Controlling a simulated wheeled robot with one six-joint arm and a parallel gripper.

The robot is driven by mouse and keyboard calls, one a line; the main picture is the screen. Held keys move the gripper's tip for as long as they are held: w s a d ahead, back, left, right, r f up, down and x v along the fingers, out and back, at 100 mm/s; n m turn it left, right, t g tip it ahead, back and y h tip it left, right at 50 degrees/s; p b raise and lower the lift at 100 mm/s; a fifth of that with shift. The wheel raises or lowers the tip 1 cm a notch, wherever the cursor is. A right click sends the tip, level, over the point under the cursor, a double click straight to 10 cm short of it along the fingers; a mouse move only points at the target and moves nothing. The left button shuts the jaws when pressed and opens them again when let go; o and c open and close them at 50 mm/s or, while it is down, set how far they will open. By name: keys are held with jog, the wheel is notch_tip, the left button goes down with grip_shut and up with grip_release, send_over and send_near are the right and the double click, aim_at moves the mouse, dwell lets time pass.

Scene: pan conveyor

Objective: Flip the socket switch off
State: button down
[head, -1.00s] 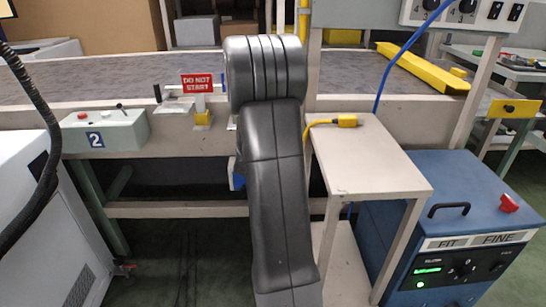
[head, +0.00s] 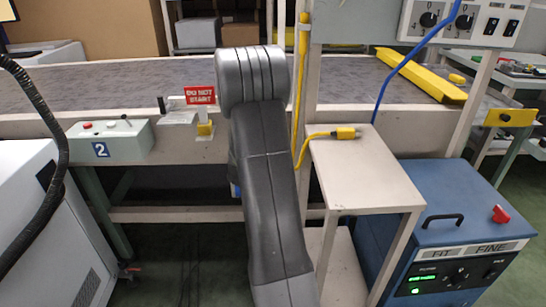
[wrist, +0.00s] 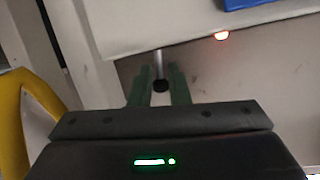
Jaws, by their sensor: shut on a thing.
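In the head view my gripper is hidden behind my own dark arm.
A yellow cable (head: 302,90) runs down a post to a plug on the small table (head: 360,165); something yellow (wrist: 12,115) is left in the wrist view. A blue machine (head: 450,215) stands right. A control box (head: 110,138) marked 2 and a red sign (head: 200,95) are left.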

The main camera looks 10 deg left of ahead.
jog(key=shift+s+a+r+n+h+p, duration=0.1)
jog(key=shift+a+n+h+p, duration=0.4)
jog(key=shift+n+p, duration=0.55)
jog(key=shift+s+a+f+n+t+h+p, duration=0.15)
jog(key=shift+n+t+h+p, duration=0.1)
jog(key=shift+n, duration=0.25)
jog(key=shift+w+a+f+n+t+h+p, duration=0.1)
jog(key=shift+a+n+t+h+p, duration=0.15)
jog(key=shift+n, duration=0.2)
jog(key=shift+s+a+f+n+t+h+p, duration=0.1)
jog(key=shift+n+t+h+p, duration=0.15)
jog(key=shift+n, duration=0.25)
jog(key=c, duration=1.8)
grip_release()
jog(key=shift+o, duration=0.2)
jog(key=p+v, duration=0.2)
jog(key=v, duration=1.1)
jog(key=shift+s, duration=0.35)
